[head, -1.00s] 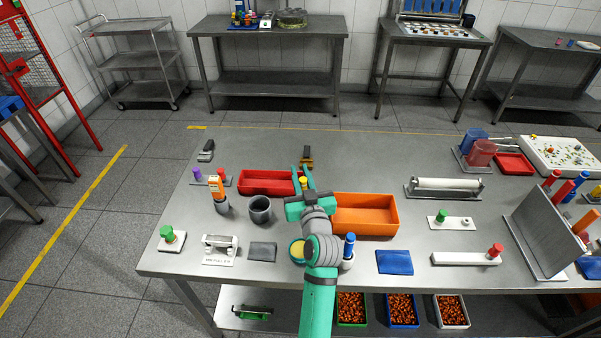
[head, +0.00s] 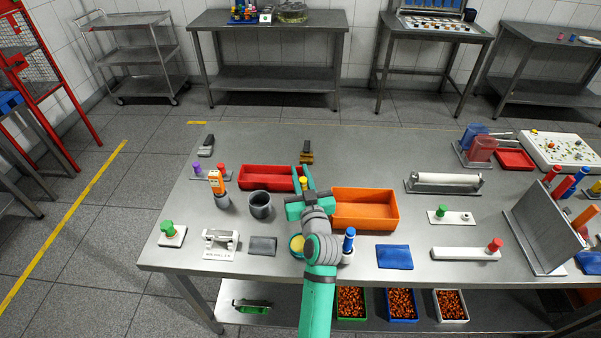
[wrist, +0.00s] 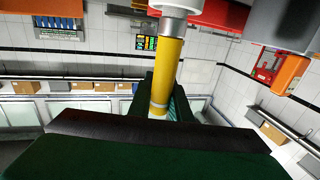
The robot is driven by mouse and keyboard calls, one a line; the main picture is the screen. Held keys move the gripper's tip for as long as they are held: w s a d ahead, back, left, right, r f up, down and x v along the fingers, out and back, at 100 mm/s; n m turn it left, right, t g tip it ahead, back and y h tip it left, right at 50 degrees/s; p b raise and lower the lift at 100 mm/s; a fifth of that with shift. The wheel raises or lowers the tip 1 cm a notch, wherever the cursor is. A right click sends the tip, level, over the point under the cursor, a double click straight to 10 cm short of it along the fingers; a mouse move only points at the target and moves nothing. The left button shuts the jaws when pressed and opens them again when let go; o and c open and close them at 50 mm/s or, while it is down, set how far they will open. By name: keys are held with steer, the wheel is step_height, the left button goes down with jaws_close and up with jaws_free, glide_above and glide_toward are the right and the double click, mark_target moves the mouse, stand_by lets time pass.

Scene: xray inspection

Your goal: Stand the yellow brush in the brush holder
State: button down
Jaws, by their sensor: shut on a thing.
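The yellow brush has a yellow handle (wrist: 168,72) and a pale grey collar in the wrist view, where it runs up from between my fingers. My gripper (head: 303,174) is shut on it. In the head view, only a small yellow bit of the brush (head: 304,181) shows at the fingers, between the red and orange trays. A dark grey, open round cup (head: 260,207), which looks like the brush holder, stands upright to the left of my gripper. I see no brush in it. The brush's other end is hidden.
A red tray (head: 265,170) and an orange tray (head: 364,226) flank my gripper. A blue-topped item (head: 349,238) and a yellow round item (head: 297,243) are beside my arm.

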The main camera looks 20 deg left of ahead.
steer(key=shift+f, duration=0.8)
steer(key=c, duration=1.6)
jaws_free()
steer(key=shift+o, duration=0.2)
steer(key=v, duration=1.1)
steer(key=shift+w, duration=0.1)
